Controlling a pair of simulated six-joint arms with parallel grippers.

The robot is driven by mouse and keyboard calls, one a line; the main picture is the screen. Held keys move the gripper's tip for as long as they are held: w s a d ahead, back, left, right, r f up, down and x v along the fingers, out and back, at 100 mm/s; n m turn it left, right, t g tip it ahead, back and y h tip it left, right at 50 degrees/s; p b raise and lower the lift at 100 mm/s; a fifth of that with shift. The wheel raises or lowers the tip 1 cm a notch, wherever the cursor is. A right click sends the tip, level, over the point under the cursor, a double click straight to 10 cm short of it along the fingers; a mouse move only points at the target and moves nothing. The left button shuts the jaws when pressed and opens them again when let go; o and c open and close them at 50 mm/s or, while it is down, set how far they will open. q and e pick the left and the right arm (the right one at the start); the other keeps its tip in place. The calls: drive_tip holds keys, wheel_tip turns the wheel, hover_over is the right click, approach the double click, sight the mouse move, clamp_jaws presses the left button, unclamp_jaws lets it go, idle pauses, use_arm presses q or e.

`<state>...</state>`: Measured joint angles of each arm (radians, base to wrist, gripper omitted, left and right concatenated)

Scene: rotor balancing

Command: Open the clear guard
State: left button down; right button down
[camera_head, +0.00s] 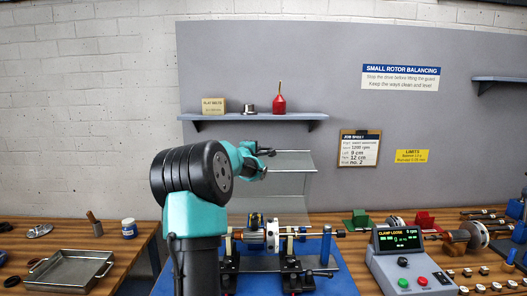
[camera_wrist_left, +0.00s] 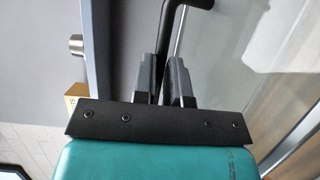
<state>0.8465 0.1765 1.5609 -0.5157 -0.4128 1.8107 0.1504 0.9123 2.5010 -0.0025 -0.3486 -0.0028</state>
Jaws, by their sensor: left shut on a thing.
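The clear guard (camera_head: 292,180) is a see-through panel with pale edges, standing raised behind and above the rotor (camera_head: 271,235) on the blue balancing stand (camera_head: 335,283). My left gripper (camera_head: 267,152) is at the guard's upper left edge. In the left wrist view, my left gripper (camera_wrist_left: 164,74) is shut on the guard's black bar handle (camera_wrist_left: 168,38), which runs between the fingers. The clear panel (camera_wrist_left: 235,60) fills the right of that view. My own arm hides part of the stand's left side. My right gripper is not in view.
A control box (camera_head: 405,262) reads "CLAMP LOOSE" to the right of the stand. A shelf (camera_head: 250,117) with a red bottle (camera_head: 279,103) hangs on the panel behind. A metal tray (camera_head: 70,270) sits on the left table. Several small parts lie at the right.

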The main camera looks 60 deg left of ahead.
use_arm(q)
drive_tip(key=shift+f, duration=0.25)
drive_tip(key=c, duration=1.2)
unclamp_jaws()
drive_tip(key=shift+r, duration=0.1)
drive_tip(key=shift+o, duration=0.2)
drive_tip(key=v, duration=1.7)
drive_tip(key=shift+s+d+r, duration=0.1)
